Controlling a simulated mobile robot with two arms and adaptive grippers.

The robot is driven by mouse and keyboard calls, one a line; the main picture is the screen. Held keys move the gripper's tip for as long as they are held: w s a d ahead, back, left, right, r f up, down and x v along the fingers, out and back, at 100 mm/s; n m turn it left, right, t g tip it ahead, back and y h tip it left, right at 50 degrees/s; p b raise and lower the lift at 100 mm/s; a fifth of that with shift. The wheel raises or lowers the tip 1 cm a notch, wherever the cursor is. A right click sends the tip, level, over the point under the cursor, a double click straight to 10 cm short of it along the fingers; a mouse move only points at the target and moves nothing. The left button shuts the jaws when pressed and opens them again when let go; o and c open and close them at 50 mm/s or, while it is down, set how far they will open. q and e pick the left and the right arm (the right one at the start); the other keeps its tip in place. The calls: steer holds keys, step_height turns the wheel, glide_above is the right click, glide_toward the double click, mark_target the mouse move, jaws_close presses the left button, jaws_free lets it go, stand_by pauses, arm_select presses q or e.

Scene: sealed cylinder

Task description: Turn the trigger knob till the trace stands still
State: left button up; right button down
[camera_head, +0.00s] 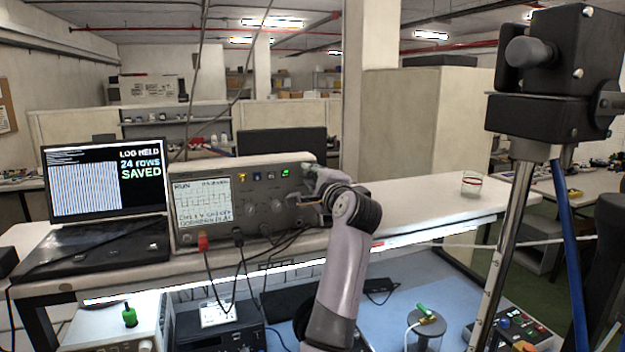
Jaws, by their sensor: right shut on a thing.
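The oscilloscope (205,243) stands on the white bench, tilted slightly, front panel toward me. Its screen (202,203) reads RUN and shows a square-wave trace above small text lines; from one picture I cannot tell whether the trace moves. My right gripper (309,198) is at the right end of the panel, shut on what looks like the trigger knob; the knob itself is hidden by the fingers. Other knobs (277,206) show to its left, below coloured buttons (285,172). My left gripper is not in view.
A laptop (104,180) at the left reads LOG HELD, 24 rows SAVED. A glass (471,183) stands on the right bench. A dark stand-mounted device (553,75) rises at the right. The bench right of my arm is mostly clear.

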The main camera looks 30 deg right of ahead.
steer(key=shift+f+n, duration=0.15)
steer(key=shift+n, duration=1)
steer(key=shift+f+n, duration=0.1)
steer(key=shift+n, duration=1.05)
steer(key=shift+a+f, duration=0.1)
steer(key=c, duration=1.8)
jaws_free()
steer(key=shift+c, duration=0.2)
steer(key=o, duration=0.4)
steer(key=shift+r, duration=0.25)
steer(key=shift+s, duration=0.1)
steer(key=v, duration=1.2)
